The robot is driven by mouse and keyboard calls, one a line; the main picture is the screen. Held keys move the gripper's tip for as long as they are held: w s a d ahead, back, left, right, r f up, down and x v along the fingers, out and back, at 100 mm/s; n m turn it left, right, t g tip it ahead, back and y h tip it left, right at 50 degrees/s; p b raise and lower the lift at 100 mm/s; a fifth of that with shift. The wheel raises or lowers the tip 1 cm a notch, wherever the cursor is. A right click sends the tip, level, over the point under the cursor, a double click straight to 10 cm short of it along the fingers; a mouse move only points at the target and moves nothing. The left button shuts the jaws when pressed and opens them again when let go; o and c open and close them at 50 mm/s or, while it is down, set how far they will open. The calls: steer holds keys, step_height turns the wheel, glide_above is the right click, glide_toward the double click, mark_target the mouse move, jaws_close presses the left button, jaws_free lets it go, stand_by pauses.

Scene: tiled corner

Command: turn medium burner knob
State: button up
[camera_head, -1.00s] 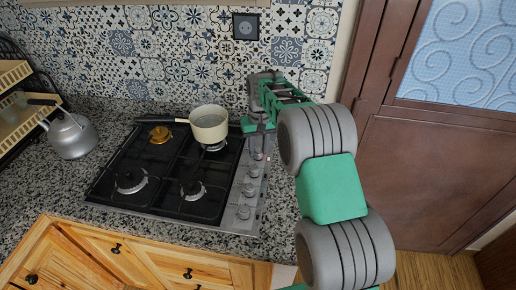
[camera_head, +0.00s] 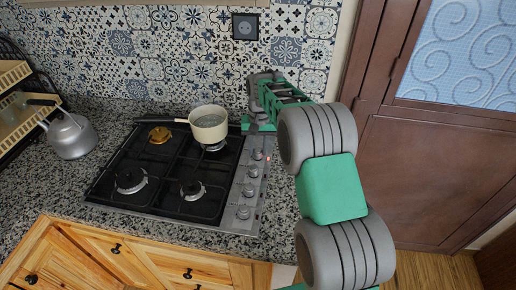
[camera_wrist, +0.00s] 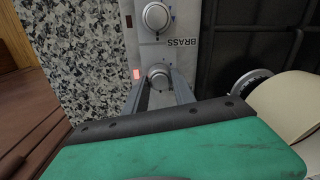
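Several round silver knobs run in a row along the right side of the gas hob, among them the third from the back (camera_head: 248,191). My gripper (camera_head: 258,138) is at the far end of this row, by the back wall, and partly hides that end. In the wrist view my gripper (camera_wrist: 160,82) points down at the panel, its two grey fingers apart on either side of one knob (camera_wrist: 159,76). I cannot tell whether they touch it. A neighbouring knob (camera_wrist: 157,17) with blue marks stands clear above it. The labels do not show me which knob is the medium one.
A cream pan (camera_head: 209,124) stands on the back right burner, just left of my gripper. A small red light (camera_wrist: 137,74) shines beside the knob. A kettle (camera_head: 70,136) stands on the granite counter at left. A tiled wall (camera_head: 150,50) is close behind.

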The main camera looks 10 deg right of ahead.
mark_target(259, 149)
steer(key=o, duration=0.5)
steer(key=shift+c, duration=0.2)
steer(key=r, duration=0.4)
steer(key=r+b, duration=0.1)
steer(key=r, duration=0.3)
steer(key=shift+d, duration=0.2)
steer(key=s+a+r+n+t, duration=0.1)
steer(key=s+r, duration=0.2)
steer(key=s, duration=0.4)
steer(key=s+r+t, duration=0.1)
steer(key=s+r, duration=0.2)
steer(key=s, duration=0.4)
steer(key=s+f+t, duration=0.1)
steer(key=s+f, duration=0.1)
steer(key=s, duration=0.4)
steer(key=s+f+n, duration=0.1)
steer(key=s+f, duration=0.1)
steer(key=s, duration=0.5)
steer(key=shift+s+d+f+n+t, duration=0.2)
steer(key=shift+f+n+t, duration=0.1)
steer(key=shift+t, duration=0.1)
